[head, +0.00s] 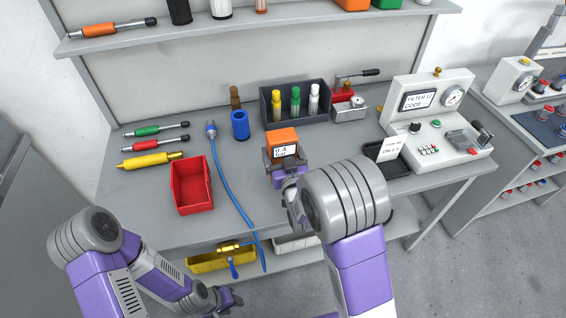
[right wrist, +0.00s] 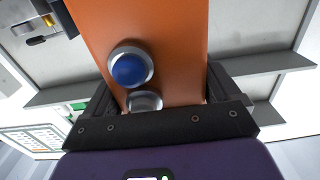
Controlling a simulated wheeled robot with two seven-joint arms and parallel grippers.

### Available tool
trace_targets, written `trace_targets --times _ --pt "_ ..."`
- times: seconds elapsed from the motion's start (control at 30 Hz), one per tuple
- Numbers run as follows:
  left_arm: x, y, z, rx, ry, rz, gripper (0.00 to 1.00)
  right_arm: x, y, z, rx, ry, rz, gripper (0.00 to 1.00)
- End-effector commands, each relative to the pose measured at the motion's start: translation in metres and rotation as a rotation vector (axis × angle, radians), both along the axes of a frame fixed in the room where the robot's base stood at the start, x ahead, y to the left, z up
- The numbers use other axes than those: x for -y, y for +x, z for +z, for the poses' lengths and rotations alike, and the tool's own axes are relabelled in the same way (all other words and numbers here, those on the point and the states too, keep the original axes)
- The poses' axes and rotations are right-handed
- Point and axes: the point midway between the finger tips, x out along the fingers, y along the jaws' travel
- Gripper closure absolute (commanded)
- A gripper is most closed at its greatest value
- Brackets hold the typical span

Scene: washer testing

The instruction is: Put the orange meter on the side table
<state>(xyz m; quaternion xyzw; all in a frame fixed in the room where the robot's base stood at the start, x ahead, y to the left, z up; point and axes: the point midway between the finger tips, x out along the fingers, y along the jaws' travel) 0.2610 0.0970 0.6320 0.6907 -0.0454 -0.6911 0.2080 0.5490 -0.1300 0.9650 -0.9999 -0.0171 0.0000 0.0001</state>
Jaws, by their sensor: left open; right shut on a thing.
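The orange meter (head: 283,137), a box with a small white display, is over the middle of the grey workbench (head: 335,150) in the head view. My right gripper (head: 284,163) is shut on it. In the right wrist view the orange meter (right wrist: 150,30) fills the space between the dark fingers, with a blue round button showing. I cannot tell whether its base touches the bench. My left gripper (head: 228,300) is open and low in front of the bench. A second grey table (head: 500,190) stands at the right; I cannot tell whether it is the side table.
A red bin (head: 191,186), a blue cable (head: 228,180) and a dark tray of bottles (head: 268,104) surround the meter. A white tester (head: 430,115) and a black tray (head: 390,168) stand to its right. A shelf (head: 260,22) runs above.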

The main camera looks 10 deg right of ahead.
Motion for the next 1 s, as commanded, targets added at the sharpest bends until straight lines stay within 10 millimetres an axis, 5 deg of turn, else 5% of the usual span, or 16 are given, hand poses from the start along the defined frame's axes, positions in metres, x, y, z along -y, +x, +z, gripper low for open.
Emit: trace_targets --times 0.3,0.73,0.77,1.0 --pt "0.0 0.0 -0.013 0.0 0.0 0.0 0.57 0.0 0.001 -0.035 0.005 -0.003 0.0 0.72" --pt "0.0 0.0 -0.018 0.0 0.0 0.0 0.57 0.0 0.001 -0.039 0.007 0.001 0.0 0.72" --pt "0.0 0.0 -0.016 0.0 0.0 0.0 0.57 0.0 0.0 -0.04 0.001 -0.001 0.0 0.06" --pt "0.0 0.0 -0.016 0.0 0.0 0.0 0.57 0.0 0.0 -0.039 0.001 -0.001 0.0 0.0"
